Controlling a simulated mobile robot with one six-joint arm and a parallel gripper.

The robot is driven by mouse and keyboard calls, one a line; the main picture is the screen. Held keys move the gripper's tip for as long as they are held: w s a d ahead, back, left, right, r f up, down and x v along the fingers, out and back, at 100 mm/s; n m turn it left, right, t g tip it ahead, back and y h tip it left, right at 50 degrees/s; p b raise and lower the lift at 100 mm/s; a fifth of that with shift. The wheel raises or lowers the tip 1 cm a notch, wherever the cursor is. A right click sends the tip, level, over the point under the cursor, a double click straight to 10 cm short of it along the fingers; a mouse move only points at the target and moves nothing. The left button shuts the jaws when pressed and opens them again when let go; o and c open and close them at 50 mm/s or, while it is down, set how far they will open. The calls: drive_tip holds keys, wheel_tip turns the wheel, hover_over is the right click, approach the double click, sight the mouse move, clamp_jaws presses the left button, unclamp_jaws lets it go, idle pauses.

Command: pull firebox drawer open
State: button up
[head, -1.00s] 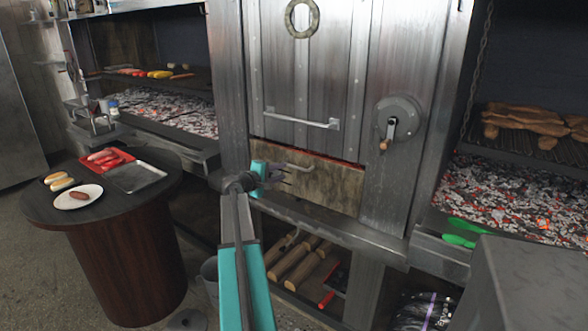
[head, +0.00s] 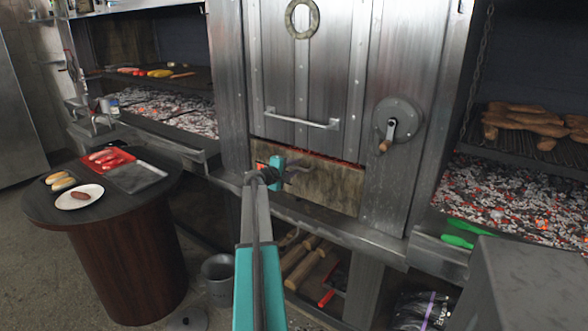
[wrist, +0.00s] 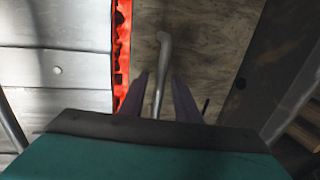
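The firebox drawer has a worn brownish front (head: 335,188) low in the steel unit, under a glowing red strip. The drawer front looks flush with the unit. In the head view, my gripper (head: 294,169) is at the left part of this front and mostly hides the drawer's handle. In the wrist view, the grey bar handle (wrist: 164,55) runs down between the two dark fingers of my gripper (wrist: 160,92). The fingers are apart, one on each side of the bar, with gaps visible.
Above the drawer is a steel door with its own bar handle (head: 302,122). A crank (head: 390,130) is to the right. A steel ledge (head: 330,228) runs below, over stored logs (head: 300,268). A round table (head: 110,215) with food stands at left.

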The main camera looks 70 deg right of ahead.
drive_tip(key=shift+d, duration=0.1)
clamp_jaws()
drive_tip(key=shift+s+a+f, duration=0.15)
drive_tip(key=shift+a, duration=0.05)
drive_tip(key=shift+s, duration=0.1)
